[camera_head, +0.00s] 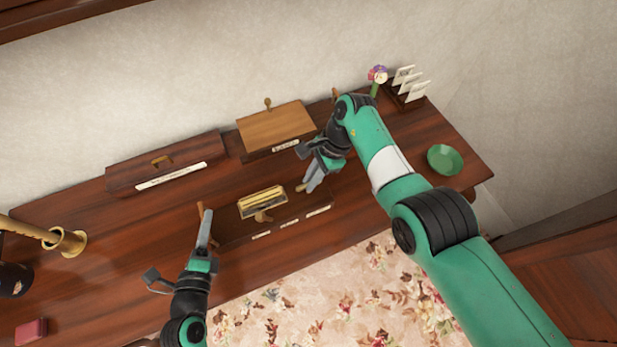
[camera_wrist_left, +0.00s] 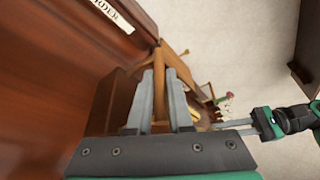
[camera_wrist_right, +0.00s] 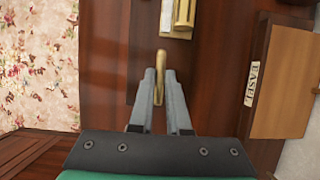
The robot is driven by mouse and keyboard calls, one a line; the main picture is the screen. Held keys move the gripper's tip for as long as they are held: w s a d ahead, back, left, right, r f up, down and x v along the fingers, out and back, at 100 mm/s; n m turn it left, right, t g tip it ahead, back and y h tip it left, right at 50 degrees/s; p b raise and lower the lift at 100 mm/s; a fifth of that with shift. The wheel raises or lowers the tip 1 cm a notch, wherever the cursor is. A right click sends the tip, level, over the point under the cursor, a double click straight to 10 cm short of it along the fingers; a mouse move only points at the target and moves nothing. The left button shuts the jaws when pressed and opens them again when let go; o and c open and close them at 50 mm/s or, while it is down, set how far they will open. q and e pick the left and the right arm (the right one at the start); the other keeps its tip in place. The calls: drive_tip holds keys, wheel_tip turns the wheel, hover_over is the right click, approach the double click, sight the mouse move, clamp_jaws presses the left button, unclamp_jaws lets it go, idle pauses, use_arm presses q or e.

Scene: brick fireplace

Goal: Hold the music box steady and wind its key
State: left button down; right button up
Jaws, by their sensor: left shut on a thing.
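The music box is a dark wooden base (camera_head: 290,217) with pale labels along its front and a gold mechanism (camera_head: 262,202) on top. A small brass key (camera_wrist_right: 160,75) sticks out on the side near my right gripper (camera_wrist_right: 161,72). The right fingers stand on both sides of the key, a narrow gap between them; firm contact is not visible. My left gripper (camera_head: 207,212) is shut on a light brown wooden handle (camera_head: 200,212) at the base's left end. In the left wrist view the handle (camera_wrist_left: 176,68) shows by the fingertips, which partly hide it.
Behind the base stand a wooden box with a knob (camera_head: 275,128) and a long labelled box (camera_head: 167,160). A green bowl (camera_head: 445,159), a card rack (camera_head: 407,92) and flowers (camera_head: 377,76) are at the right. A brass cup (camera_head: 66,241) stands left. Floral carpet (camera_head: 330,290) lies in front.

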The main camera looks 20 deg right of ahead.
drive_tip(key=shift+m, duration=0.3)
clamp_jaws()
drive_tip(key=m+t, duration=0.2)
drive_tip(key=m, duration=0.2)
drive_tip(key=shift+s, duration=0.1)
drive_tip(key=shift+s+m+t+h, duration=0.1)
drive_tip(key=shift+m+t+h, duration=0.25)
drive_tip(key=shift+m, duration=0.85)
drive_tip(key=shift+m+t+h, duration=0.25)
drive_tip(key=shift+m+t, duration=0.1)
drive_tip(key=shift+m, duration=0.85)
drive_tip(key=o, duration=0.7)
unclamp_jaws()
